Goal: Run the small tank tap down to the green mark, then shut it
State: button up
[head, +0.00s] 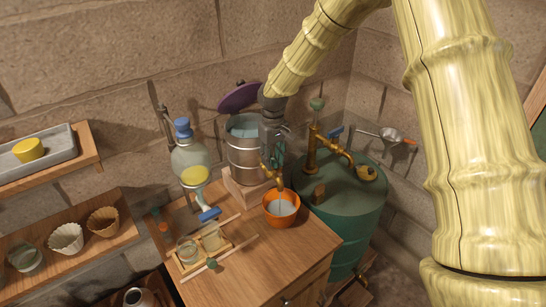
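The small tank (241,158) is a grey metal cylinder on a wooden block, with its top open and pale blue liquid inside. Its purple lid (239,97) is tilted up behind it. A brass tap (279,182) sits low at its right front, above an orange bowl (270,217) holding pale liquid. A thin pale streak shows between spout and bowl; I cannot be sure it is running. My gripper (273,146) points down at the tank's right side, just above the tap, and hides part of it. Its fingers are too small to read. I cannot make out a green mark.
A glass funnel (188,158) with yellow liquid and a blue tap stands left of the tank. A rack of jars (194,265) is on the wooden cabinet (285,258). A green drum (341,215) with brass pipework stands close at right. The cabinet's front right is clear.

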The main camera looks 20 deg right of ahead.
grip_shut()
jog(key=shift+a+m, duration=0.1)
jog(key=shift+m, duration=0.2)
jog(key=m, duration=0.3)
jog(key=shift+a+m+b, duration=0.25)
jog(key=shift+m+b, duration=0.05)
jog(key=shift+b, duration=0.05)
jog(key=m, duration=0.4)
jog(key=shift+w+a+m, duration=0.15)
jog(key=shift+a+m, duration=0.15)
jog(key=m, duration=0.3)
jog(key=shift+w+a+r+m, duration=0.1)
jog(key=shift+w+a+m, duration=0.1)
jog(key=shift+m, duration=0.1)
jog(key=shift+w+a+m+p, duration=0.1)
jog(key=shift+m+p, duration=0.1)
jog(key=shift+m, duration=0.8)
jog(key=shift+w+m+p, duration=0.1)
jog(key=shift+m+p, duration=0.05)
jog(key=shift+m, duration=0.85)
